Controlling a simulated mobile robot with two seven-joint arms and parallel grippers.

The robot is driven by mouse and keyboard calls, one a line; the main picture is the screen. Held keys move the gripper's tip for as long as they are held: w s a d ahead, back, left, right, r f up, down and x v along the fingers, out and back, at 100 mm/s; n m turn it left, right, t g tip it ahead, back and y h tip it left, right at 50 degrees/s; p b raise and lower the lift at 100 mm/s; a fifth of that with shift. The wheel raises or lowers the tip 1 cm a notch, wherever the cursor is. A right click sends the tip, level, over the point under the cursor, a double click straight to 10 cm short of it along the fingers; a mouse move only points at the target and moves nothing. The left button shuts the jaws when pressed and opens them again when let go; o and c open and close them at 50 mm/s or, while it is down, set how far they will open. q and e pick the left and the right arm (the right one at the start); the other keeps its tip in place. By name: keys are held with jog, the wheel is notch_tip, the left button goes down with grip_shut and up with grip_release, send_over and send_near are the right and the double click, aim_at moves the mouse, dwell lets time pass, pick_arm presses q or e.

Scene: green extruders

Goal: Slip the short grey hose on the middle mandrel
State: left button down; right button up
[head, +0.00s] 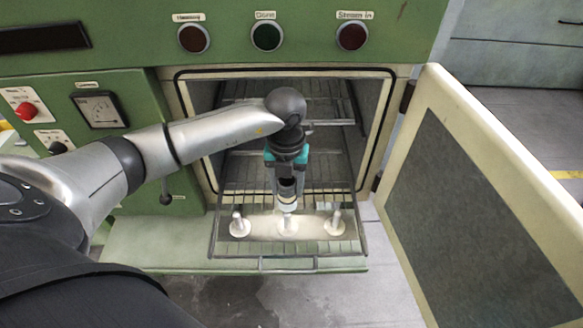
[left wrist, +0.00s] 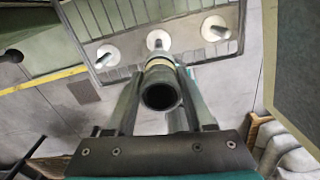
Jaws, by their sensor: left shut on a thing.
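My left gripper (head: 287,192) points down over the pulled-out rack and is shut on the short grey hose. In the left wrist view the hose (left wrist: 161,92) is a dark tube between the two fingers, its near mouth open toward the camera. A pale band (left wrist: 160,63) shows at its far end. The middle mandrel (head: 288,225), a white peg on a round base, is right below the gripper; it also shows just beyond the hose in the left wrist view (left wrist: 158,40). I cannot tell whether hose and peg touch. My right gripper is not in view.
A left mandrel (head: 240,226) and a right mandrel (head: 334,223) stand bare on the rack (head: 215,245). The green oven frames the rack behind, with wire shelves above it. Its cream-edged door (head: 470,110) stands open at right. Grey floor lies in front.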

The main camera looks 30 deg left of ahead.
aim_at(287, 195)
pick_arm(q)
jog(key=shift+w+a+r+n, duration=0.2)
jog(key=shift+a+r+n, duration=0.05)
jog(key=shift+n, duration=0.55)
jog(key=shift+f, duration=0.1)
notch_tip(287, 195, down, 4)
jog(key=b, duration=0.3)
jog(key=shift+f, duration=0.15)
dwell(0.4)
jog(key=shift+f+b, duration=1.35)
jog(key=shift+f, duration=0.15)
jog(key=shift+f, duration=0.1)
jog(key=shift+f+b, duration=0.95)
jog(key=shift+f, duration=0.2)
jog(key=shift+f, duration=0.15)
